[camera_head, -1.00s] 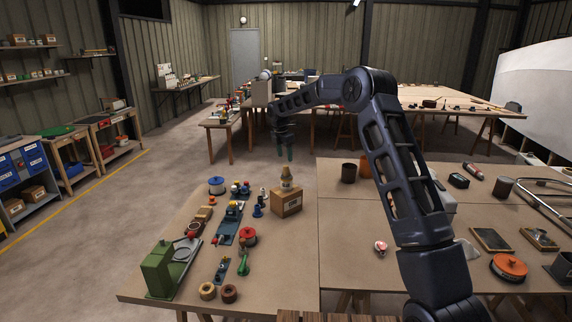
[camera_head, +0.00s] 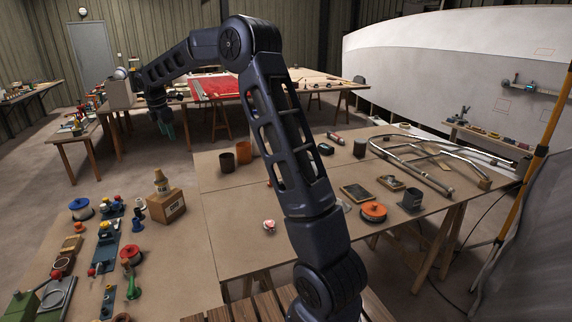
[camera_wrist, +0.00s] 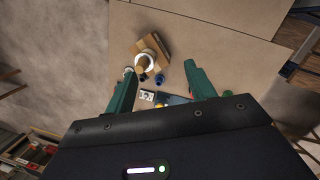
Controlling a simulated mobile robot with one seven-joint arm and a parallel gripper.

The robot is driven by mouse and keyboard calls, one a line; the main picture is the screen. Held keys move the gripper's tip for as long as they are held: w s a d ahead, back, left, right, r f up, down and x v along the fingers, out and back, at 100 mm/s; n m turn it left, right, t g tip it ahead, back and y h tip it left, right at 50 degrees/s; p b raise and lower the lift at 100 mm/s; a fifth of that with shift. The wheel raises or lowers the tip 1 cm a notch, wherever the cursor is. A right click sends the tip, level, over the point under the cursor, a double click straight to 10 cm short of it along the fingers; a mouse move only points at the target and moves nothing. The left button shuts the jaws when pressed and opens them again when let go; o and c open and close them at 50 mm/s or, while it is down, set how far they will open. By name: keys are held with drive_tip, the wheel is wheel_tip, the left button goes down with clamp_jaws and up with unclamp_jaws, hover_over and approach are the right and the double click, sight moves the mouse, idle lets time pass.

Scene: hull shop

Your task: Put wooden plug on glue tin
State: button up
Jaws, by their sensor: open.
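A tan tapered piece (camera_head: 161,182), which looks like the wooden plug, stands upright on a cardboard box (camera_head: 167,208) on the near bench. From above, the wrist view shows a round tan top with a pale ring (camera_wrist: 147,60) over the box (camera_wrist: 163,38). I cannot tell which vessel is the glue tin; a brown one (camera_head: 227,164), an orange-brown one (camera_head: 244,153) and dark grey ones (camera_head: 360,148) (camera_head: 412,200) stand on the right bench. My gripper (camera_head: 168,130) is open and empty, high above the bench; its green fingers (camera_wrist: 160,70) point down toward the box area.
Reels, bottles and small tools crowd the left bench around a red-topped reel (camera_head: 131,254). A small pink-white item (camera_head: 269,225) lies mid-bench. A bent metal frame (camera_head: 430,165) and an orange-topped round item (camera_head: 373,212) occupy the right. Bare bench lies between.

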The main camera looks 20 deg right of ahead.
drive_tip(key=s+d+r+m+t, duration=0.1)
drive_tip(key=s+d+r+m, duration=0.45)
drive_tip(key=s+d, duration=0.5)
drive_tip(key=s+d+r+m, duration=0.4)
drive_tip(key=s+d+m, duration=0.2)
drive_tip(key=s+d, duration=0.5)
drive_tip(key=s+d+f+m, duration=0.2)
drive_tip(key=s+d+m, duration=0.1)
drive_tip(key=s, duration=0.5)
drive_tip(key=s+d+f+m+t, duration=0.1)
drive_tip(key=s+d+f+m, duration=0.2)
drive_tip(key=s, duration=0.5)
drive_tip(key=s+d+f+m+t+y, duration=0.1)
drive_tip(key=s+d+f+m, duration=0.2)
drive_tip(key=s, duration=0.6)
drive_tip(key=shift+d+f+m, duration=0.15)
drive_tip(key=shift+d+m, duration=0.45)
drive_tip(key=shift+m, duration=0.65)
